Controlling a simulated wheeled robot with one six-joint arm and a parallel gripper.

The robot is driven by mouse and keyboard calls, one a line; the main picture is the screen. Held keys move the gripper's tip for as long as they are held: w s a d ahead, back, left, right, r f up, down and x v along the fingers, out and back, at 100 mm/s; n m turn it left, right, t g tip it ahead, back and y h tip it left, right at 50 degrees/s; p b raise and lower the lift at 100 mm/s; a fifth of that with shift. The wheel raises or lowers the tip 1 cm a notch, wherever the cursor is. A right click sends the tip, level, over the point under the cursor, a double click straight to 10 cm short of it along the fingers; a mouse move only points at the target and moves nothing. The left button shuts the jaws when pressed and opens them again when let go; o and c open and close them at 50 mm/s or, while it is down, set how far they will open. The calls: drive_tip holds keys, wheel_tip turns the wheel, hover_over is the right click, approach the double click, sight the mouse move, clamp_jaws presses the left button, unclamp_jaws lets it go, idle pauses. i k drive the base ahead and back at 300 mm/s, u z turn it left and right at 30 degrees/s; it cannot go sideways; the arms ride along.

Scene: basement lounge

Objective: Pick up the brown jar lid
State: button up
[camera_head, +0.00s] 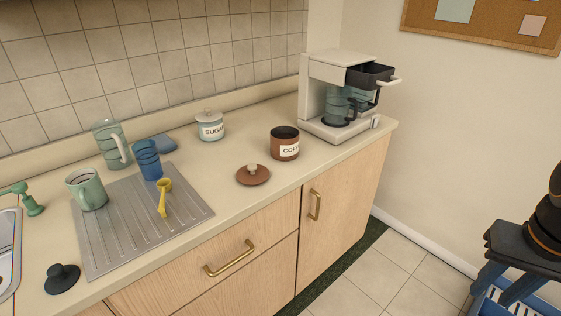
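The brown jar lid (252,175) lies on the beige countertop (225,235), near its front edge. It is a flat round disc with a small pale knob on top, knob upward. The brown coffee jar (285,149) stands open behind it and to the right, apart from it, with a dark inside and a white label. Nothing covers the lid. My gripper is not in view; dark parts with an orange ring, likely of my own arm, show at the right edge.
A white sugar jar (210,126) and a coffee machine (325,95) stand behind. Left are a ribbed drainboard (125,240), green mug (86,190), blue cup (147,160), yellow scoop (163,198), glass jug (108,148) and black stopper (62,278). Drawer handles (230,258) jut out below the counter.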

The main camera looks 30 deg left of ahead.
sight(251, 174)
drive_tip(key=u, duration=0.1)
drive_tip(key=i, duration=0.6)
drive_tip(key=u, duration=1)
drive_tip(key=i, duration=0.6)
drive_tip(key=u, duration=0.65)
